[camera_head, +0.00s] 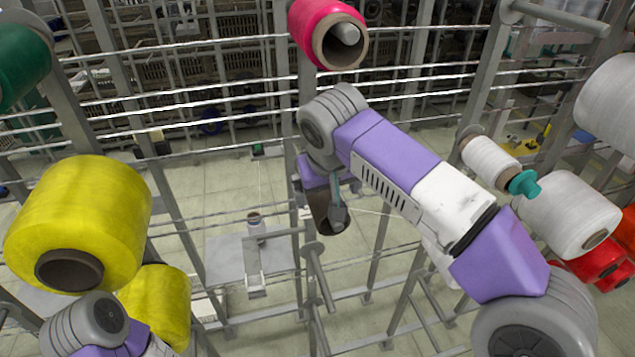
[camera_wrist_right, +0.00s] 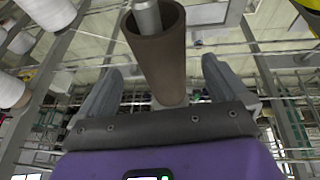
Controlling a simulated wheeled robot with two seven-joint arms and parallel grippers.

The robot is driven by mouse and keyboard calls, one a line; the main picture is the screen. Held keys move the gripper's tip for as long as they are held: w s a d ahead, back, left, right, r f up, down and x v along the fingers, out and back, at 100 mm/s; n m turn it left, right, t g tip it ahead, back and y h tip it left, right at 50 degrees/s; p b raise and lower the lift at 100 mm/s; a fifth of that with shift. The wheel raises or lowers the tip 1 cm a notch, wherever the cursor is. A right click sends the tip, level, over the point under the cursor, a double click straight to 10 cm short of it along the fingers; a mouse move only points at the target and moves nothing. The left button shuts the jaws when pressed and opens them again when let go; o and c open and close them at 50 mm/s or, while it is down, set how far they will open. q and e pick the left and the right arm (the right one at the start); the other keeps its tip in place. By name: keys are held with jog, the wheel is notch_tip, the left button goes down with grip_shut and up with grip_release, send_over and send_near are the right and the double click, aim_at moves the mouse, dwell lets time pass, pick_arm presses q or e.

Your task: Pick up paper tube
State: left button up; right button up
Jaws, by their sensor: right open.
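The brown paper tube (camera_wrist_right: 156,50) stands out between the two fingers of my right gripper (camera_wrist_right: 161,68) in the right wrist view. A grey metal peg sits in its far end. The fingers are apart, with a visible gap on each side of the tube. In the head view the tube (camera_head: 320,208) is partly hidden by my right gripper (camera_head: 337,208) and wrist. My left arm shows only at the lower left, and its gripper is out of the picture.
A pink bobbin (camera_head: 312,28) hangs on a peg above my right wrist. Yellow bobbins (camera_head: 90,212) are at the left, and white bobbins (camera_head: 562,215) at the right. Metal posts and rails of the rack surround the tube.

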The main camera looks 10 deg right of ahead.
jog(key=f, duration=0.3)
jog(key=shift+s+d, duration=0.15)
jog(key=shift+s, duration=0.2)
jog(key=x, duration=0.3)
jog(key=shift+w, duration=0.35)
jog(key=shift+s, duration=0.15)
jog(key=shift+c, duration=0.3)
jog(key=c, duration=1)
